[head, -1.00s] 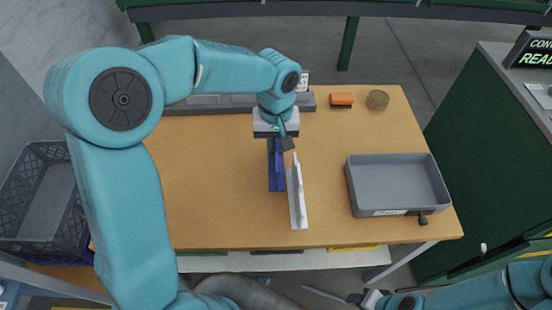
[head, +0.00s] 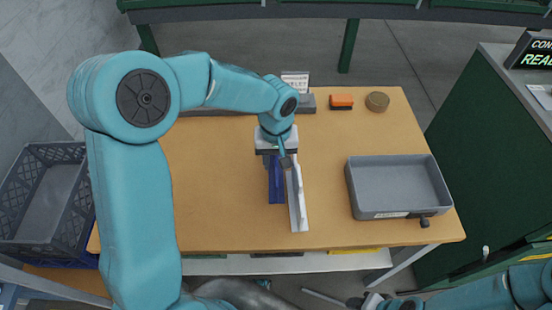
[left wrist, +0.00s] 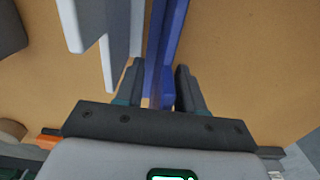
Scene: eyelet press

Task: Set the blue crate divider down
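The blue crate divider (head: 276,182) is in the middle of the table, below my left gripper (head: 284,160) in the head view. In the left wrist view the divider (left wrist: 168,45) runs between the two dark fingers of my left gripper (left wrist: 160,82), which look closed on it. Whether its underside touches the table cannot be told. A white divider (head: 299,205) stands close to its right; white dividers (left wrist: 112,40) also show in the left wrist view. My right gripper (head: 368,301) is low at the bottom edge, its fingers unclear.
A grey tray (head: 400,187) sits on the right of the wooden table (head: 215,195). An orange block (head: 340,101) and a round brown container (head: 377,101) are at the back. A dark crate (head: 40,200) stands off to the left. The table's left part is clear.

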